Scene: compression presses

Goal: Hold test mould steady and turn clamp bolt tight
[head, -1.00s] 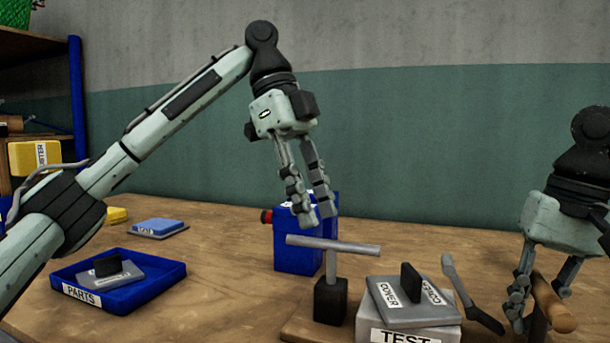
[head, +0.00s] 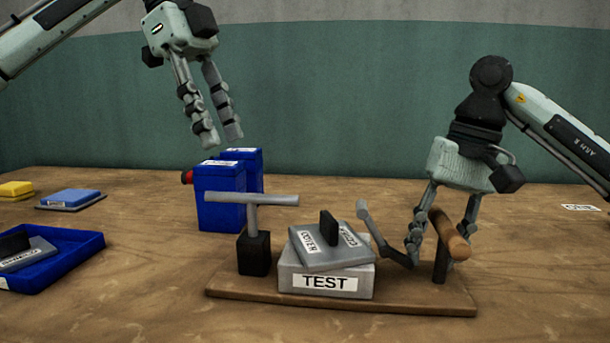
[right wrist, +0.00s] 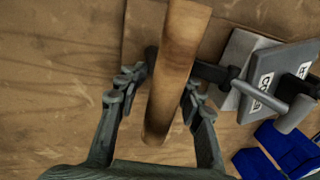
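The grey test mould (head: 288,282) sits on a wooden base board (head: 400,298), its label facing me. Its grey cover (head: 310,252), with a black knob, lies skewed on top. Left of it stands a black block (head: 254,254) with a grey T-bar (head: 238,199). Right of it are a bent grey lever (head: 375,230) and a wooden handle (head: 449,233) on a dark post. My right gripper (head: 436,262) is open, its fingers on either side of the handle; gaps show in the right wrist view (right wrist: 163,80).
Blue boxes (head: 221,206), one with a red knob, stand behind the T-bar. A blue parts tray (head: 75,252) holding a grey plate is at the left. Blue (head: 70,198) and yellow (head: 16,189) pieces lie farther back. The bench at the right is mostly clear.

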